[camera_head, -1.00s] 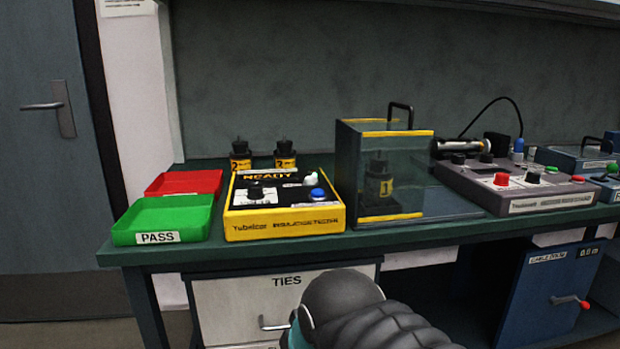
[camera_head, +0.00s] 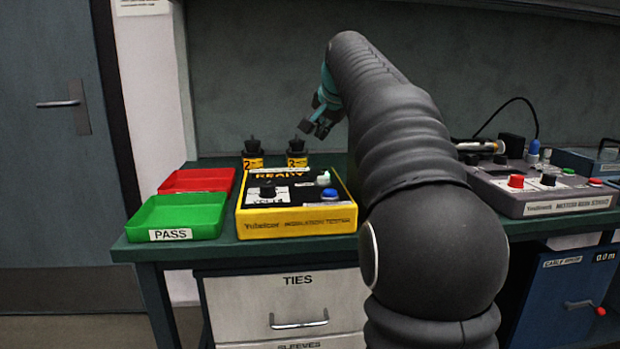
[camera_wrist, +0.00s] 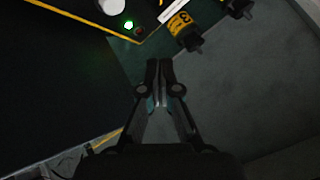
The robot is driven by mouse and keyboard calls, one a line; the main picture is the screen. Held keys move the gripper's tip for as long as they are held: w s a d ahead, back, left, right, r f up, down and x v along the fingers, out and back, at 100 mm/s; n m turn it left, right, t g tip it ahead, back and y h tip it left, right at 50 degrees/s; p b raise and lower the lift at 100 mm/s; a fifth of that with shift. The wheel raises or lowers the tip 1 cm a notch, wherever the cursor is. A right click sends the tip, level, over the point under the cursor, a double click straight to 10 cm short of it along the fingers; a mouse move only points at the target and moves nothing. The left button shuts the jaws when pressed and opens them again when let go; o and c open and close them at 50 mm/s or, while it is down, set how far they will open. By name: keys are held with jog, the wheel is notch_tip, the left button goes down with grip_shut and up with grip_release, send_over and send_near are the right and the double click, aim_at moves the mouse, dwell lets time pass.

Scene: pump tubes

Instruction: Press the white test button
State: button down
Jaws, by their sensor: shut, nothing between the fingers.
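The white button (camera_head: 323,177) sits on the top right of the yellow insulation tester (camera_head: 290,220), behind a blue button (camera_head: 330,195). In the wrist view a white round knob (camera_wrist: 110,5), likely the same button, shows at the top edge beside a lit green lamp (camera_wrist: 128,24). My gripper (camera_head: 318,127) is in the air above and behind the tester, apart from the button. In the wrist view my gripper (camera_wrist: 160,65) has its fingertips together with nothing between them.
Two black units with yellow labels (camera_head: 252,160) (camera_head: 297,159) stand behind the tester. Green PASS (camera_head: 175,216) and red (camera_head: 197,180) trays lie left. A grey console (camera_head: 545,190) stands right. My arm hides the bench between, where the clear yellow-edged box stood in the earlier view.

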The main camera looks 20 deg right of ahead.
aim_at(324, 178)
jog(key=shift+w+d+r, duration=0.25)
jog(key=shift+w+d, duration=0.25)
jog(key=shift+d, duration=0.05)
jog(key=shift+f+b, duration=2.6)
jog(key=shift+f, duration=1.8)
jog(key=shift+f, duration=0.15)
jog(key=shift+f, duration=0.25)
jog(key=shift+f+b, duration=0.6)
jog(key=shift+f, duration=0.1)
jog(key=shift+r, duration=0.1)
jog(key=shift+r+p, duration=1)
jog(key=shift+p, duration=0.1)
